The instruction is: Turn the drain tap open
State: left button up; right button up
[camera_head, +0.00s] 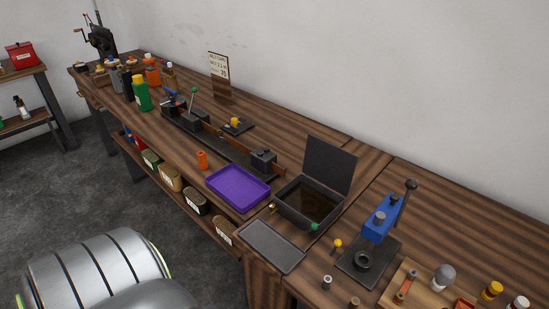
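A black open box (290,210) with its lid (328,163) raised at the back stands on the workbench, right of centre. Dark brownish liquid seems to lie inside it. A small brass fitting (272,208) sticks out at its left front side and looks like the drain tap. Its handle position is too small to tell. A small green knob (314,226) sits at the box's front right corner. Neither of my grippers is in view.
A flat grey tray (271,246) lies in front of the box. A purple tray (238,187) is to its left. A blue press (379,220) with a lever stands to its right. A yellow-topped piece (337,244) stands between. Wall and bench back lie behind.

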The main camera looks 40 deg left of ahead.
aim_at(272, 207)
jog(key=u, duration=1.15)
